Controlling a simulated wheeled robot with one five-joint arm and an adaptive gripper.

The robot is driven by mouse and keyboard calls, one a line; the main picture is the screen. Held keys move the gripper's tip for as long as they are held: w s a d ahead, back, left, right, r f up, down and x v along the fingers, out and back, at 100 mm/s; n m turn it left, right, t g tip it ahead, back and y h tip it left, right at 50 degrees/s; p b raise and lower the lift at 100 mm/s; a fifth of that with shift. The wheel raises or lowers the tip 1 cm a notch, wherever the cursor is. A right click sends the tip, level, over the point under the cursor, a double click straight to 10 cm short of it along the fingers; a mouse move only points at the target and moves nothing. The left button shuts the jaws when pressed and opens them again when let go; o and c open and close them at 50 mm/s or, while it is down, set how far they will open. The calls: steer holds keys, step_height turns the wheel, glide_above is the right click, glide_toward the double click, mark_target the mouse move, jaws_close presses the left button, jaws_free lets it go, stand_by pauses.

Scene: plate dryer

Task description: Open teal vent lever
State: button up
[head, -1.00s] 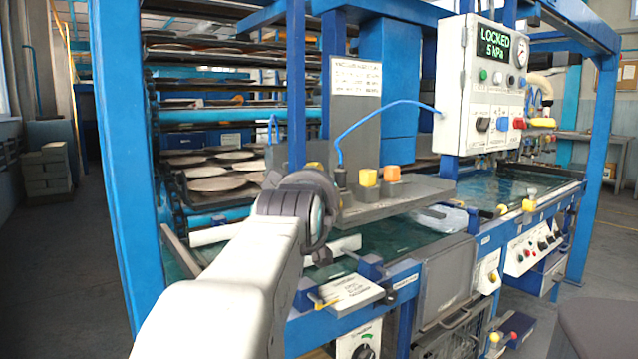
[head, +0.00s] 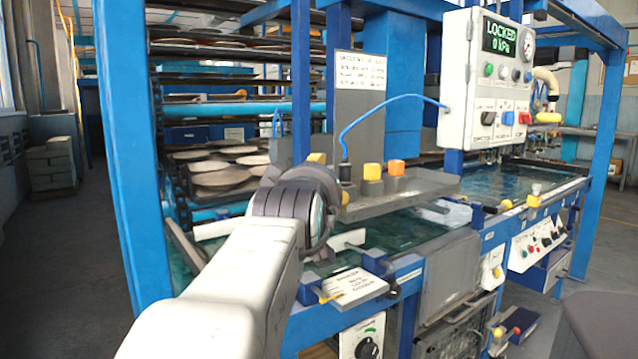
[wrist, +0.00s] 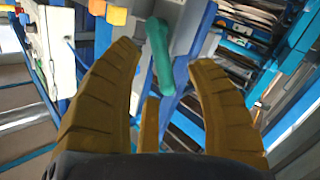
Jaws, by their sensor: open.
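The teal vent lever (wrist: 160,52) shows in the wrist view as a rounded teal handle beside a grey part. The fingers are spread, with visible room on both sides of the lever. I cannot tell how far beyond the fingertips the lever is. In the head view my arm's wrist hides the fingers, and I cannot make out the lever there.
A white control box (head: 485,85) reads LOCKED, 0 kPa. A grey shelf (head: 415,190) carries yellow and orange blocks right of my wrist. A blue post (head: 300,80) stands behind it. Round plates (head: 222,178) lie in the rack at left. A blue hose (head: 385,100) arches above the shelf.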

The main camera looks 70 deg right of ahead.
steer(key=f+v, duration=0.1)
steer(key=v, duration=0.8)
steer(key=shift+a+r, duration=0.4)
steer(key=shift+r, duration=0.05)
steer(key=shift+c, duration=0.3)
